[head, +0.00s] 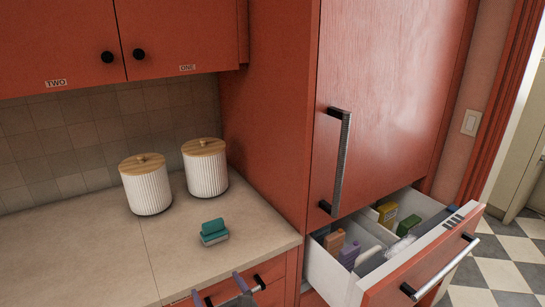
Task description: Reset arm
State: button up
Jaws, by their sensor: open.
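My gripper (219,289) shows at the bottom edge of the head view, with its two greyish fingertips apart and nothing seen between them. It is in front of the red drawer front below the counter, near that drawer's dark handle. I cannot tell whether it touches the handle. The rest of my arm is mostly below the picture. Two white ribbed canisters with wooden lids, a left one (147,190) and a right one (206,173), stand upright on the counter (90,255) near the tiled wall.
A teal-and-grey sponge-like item (214,232) lies near the counter's front. An open drawer (420,262) with boxes and bottles juts out at the right, below a tall red cabinet door (395,100). Closed upper cabinets (60,40) are labelled TWO and ONE. The left counter is clear.

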jog(key=w+d+f+m+g+h+p, duration=0.1)
jog(key=d+f+m+g+h+p, duration=0.3)
jog(key=d+m, duration=0.6)
jog(key=w+d+r+m+g+h+b, duration=0.15)
jog(key=d+m+h, duration=0.5)
jog(key=m, duration=0.65)
jog(key=s+d+r+m+g+p, duration=0.2)
jog(key=s+d+r+m, duration=0.3)
jog(key=m, duration=0.4)
jog(key=s+d+r+m+g+y+p, duration=0.1)
jog(key=s+d+r+m+g+p, duration=0.1)
jog(key=s+d+r+m+g, duration=0.3)
jog(key=s+d+m, duration=0.1)
jog(key=s+m, duration=0.2)
jog(key=m, duration=0.2)
jog(key=shift+d+r, duration=0.2)
jog(key=shift+d, duration=0.1)
jog(key=shift+s, duration=0.2)
jog(key=shift+w, duration=0.1)
